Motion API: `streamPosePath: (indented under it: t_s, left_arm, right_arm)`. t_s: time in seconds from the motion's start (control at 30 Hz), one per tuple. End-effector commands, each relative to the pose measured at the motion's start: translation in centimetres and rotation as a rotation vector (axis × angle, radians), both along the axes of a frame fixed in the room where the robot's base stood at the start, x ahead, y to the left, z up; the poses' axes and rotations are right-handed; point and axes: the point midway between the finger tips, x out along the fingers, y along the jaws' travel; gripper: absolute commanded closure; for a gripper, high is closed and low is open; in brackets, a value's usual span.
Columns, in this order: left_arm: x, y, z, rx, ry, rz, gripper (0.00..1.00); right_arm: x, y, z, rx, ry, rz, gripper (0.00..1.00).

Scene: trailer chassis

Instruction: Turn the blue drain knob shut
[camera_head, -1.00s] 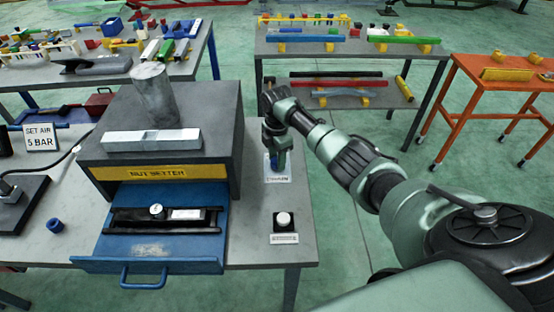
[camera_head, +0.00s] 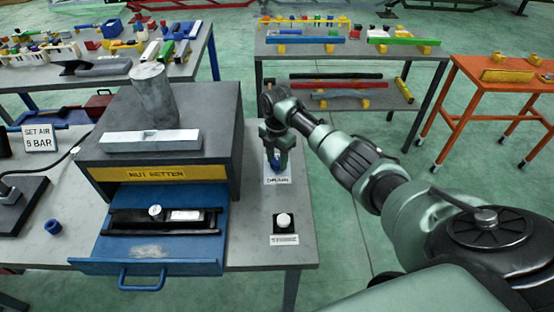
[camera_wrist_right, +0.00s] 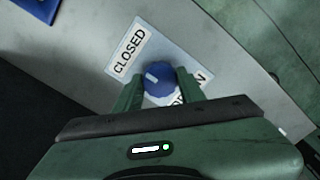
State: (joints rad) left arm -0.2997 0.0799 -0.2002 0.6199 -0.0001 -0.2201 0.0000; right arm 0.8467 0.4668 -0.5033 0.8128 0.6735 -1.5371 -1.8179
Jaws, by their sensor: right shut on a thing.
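The blue drain knob (camera_head: 275,166) stands on the grey bench, behind a small DRAIN label (camera_head: 277,181). My right gripper (camera_head: 277,158) points down over it, fingers on either side. In the right wrist view the round knob (camera_wrist_right: 160,82) sits between the two green fingertips of the gripper (camera_wrist_right: 159,88), which are shut on it. A white mark on the knob lies left of its middle. The CLOSED label (camera_wrist_right: 129,54) shows in full up and left of the knob. The OPEN label (camera_wrist_right: 192,92) is partly hidden by the right finger. My left gripper is not in view.
The grey NUT SETTER box (camera_head: 165,172), with its blue drawer (camera_head: 150,250) pulled out, stands left of the knob. A white round button (camera_head: 284,220) on a dark base sits in front. The bench's right edge is close to the knob.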

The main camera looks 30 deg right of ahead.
Motion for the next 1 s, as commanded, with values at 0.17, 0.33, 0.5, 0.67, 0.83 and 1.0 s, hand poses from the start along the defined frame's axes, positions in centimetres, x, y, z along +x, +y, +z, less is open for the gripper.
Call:
streamPosePath:
  t_s: [0.17, 0.33, 0.5, 0.67, 0.83, 1.0]
  left_arm:
    - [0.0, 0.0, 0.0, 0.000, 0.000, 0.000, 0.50]
    - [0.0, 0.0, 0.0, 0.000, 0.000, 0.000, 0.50]
    - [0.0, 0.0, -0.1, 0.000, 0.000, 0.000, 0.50]
    - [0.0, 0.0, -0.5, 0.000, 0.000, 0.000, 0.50]
    - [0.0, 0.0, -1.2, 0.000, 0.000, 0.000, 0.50]
    - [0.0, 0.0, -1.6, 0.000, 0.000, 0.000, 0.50]
  right_arm:
    - [0.2, -0.1, 0.2, -0.002, -0.006, 0.001, 0.39]
    - [0.1, 0.0, 0.1, -0.001, -0.003, 0.001, 0.39]
    - [0.1, 0.0, 0.3, -0.001, -0.002, 0.000, 0.39]
    - [0.2, 0.0, 2.1, -0.002, -0.008, 0.003, 0.39]
    - [0.2, -0.1, 5.0, -0.002, -0.008, 0.002, 0.39]
    - [0.2, -0.1, 7.2, -0.002, -0.006, 0.000, 0.39]
